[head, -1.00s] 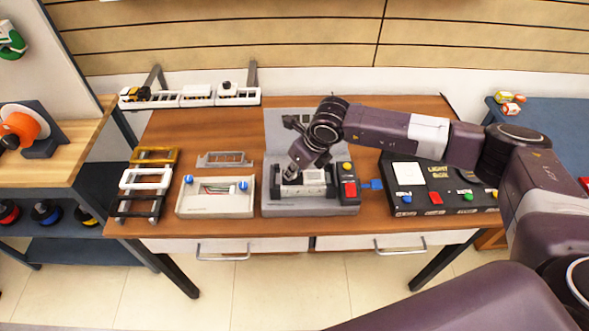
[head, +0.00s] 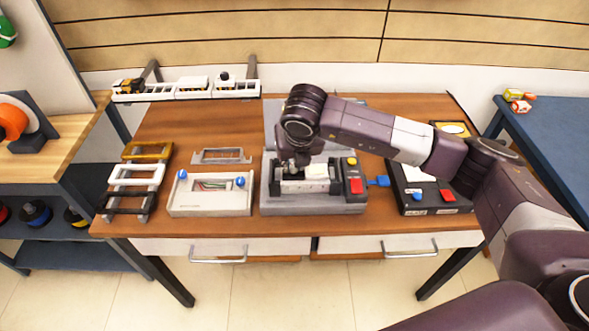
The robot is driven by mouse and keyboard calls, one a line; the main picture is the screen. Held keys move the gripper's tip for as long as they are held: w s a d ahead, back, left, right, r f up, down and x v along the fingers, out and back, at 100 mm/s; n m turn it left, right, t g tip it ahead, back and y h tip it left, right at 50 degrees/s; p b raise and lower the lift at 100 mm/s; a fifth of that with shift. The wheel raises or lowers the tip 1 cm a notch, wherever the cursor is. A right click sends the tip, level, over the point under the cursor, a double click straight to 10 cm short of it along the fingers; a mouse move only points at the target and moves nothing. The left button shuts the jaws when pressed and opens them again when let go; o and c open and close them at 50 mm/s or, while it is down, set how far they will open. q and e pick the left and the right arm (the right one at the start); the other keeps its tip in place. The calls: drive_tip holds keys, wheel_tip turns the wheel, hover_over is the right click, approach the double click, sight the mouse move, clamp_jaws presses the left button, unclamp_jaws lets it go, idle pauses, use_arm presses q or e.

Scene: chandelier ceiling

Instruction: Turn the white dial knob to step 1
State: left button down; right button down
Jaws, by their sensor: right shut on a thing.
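My right gripper (head: 291,168) reaches down from above into the left part of the grey device (head: 285,209) at the middle of the table. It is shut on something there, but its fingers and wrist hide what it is. I cannot make out the white dial knob or its step marks for certain. A white block (head: 317,171) sits in the device's recess, just right of the gripper. My left gripper is not in view.
Right of the recess are a yellow button (head: 351,161) and a red button (head: 355,186). A white box with blue knobs (head: 210,208) stands left. A black button panel (head: 433,207) is partly under my right arm. Racks (head: 137,176) stand at the far left.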

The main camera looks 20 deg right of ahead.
drive_tip(key=shift+m+b, duration=0.3)
drive_tip(key=shift+m, duration=0.1)
drive_tip(key=c, duration=1.8)
unclamp_jaws()
drive_tip(key=shift+o, duration=0.2)
drive_tip(key=v, duration=1.2)
drive_tip(key=shift+a, duration=0.2)
drive_tip(key=shift+w, duration=0.1)
